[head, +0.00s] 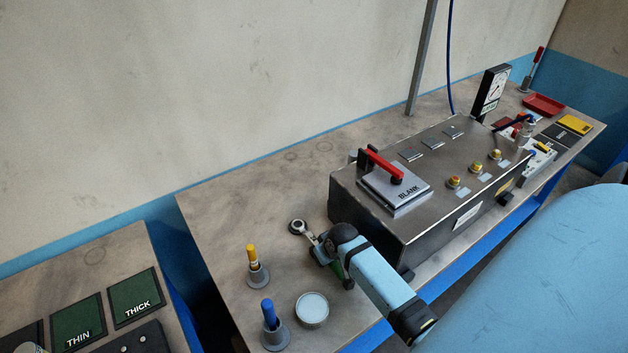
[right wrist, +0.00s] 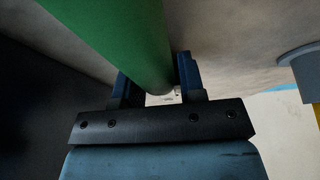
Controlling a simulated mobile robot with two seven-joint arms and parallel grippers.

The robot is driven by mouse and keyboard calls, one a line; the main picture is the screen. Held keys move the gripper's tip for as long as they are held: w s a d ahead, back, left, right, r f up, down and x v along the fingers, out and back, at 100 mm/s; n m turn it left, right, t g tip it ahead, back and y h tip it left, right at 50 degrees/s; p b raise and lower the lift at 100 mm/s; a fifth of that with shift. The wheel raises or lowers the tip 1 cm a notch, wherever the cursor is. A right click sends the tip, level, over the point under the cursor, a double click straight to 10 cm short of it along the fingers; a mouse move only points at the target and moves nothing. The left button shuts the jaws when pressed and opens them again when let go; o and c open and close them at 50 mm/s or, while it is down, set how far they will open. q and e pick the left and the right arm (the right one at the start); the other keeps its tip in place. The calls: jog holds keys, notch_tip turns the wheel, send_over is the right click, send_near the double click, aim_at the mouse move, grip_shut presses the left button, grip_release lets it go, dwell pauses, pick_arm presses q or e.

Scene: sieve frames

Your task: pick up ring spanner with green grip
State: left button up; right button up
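The ring spanner lies toward the front of the middle bench, its metal ring (head: 297,227) pointing to the back left. Its green grip (head: 338,269) shows just below my right gripper (head: 328,250), which comes in from the right. In the right wrist view the green grip (right wrist: 115,38) runs from the upper left down between the two fingers of the right gripper (right wrist: 160,80). The fingers are close together with the grip between them, and it covers part of the left finger. I cannot tell whether the spanner is clear of the bench. My left gripper is not in view.
A metal box with a BLANK plate (head: 395,190) and red handle stands right of the spanner. A yellow-handled tool (head: 252,256) and a blue-handled tool (head: 269,315) stand in holders, near a round pale dish (head: 312,309). The bench behind the ring is clear.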

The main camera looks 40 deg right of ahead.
grip_shut()
jog(key=shift+r, duration=0.15)
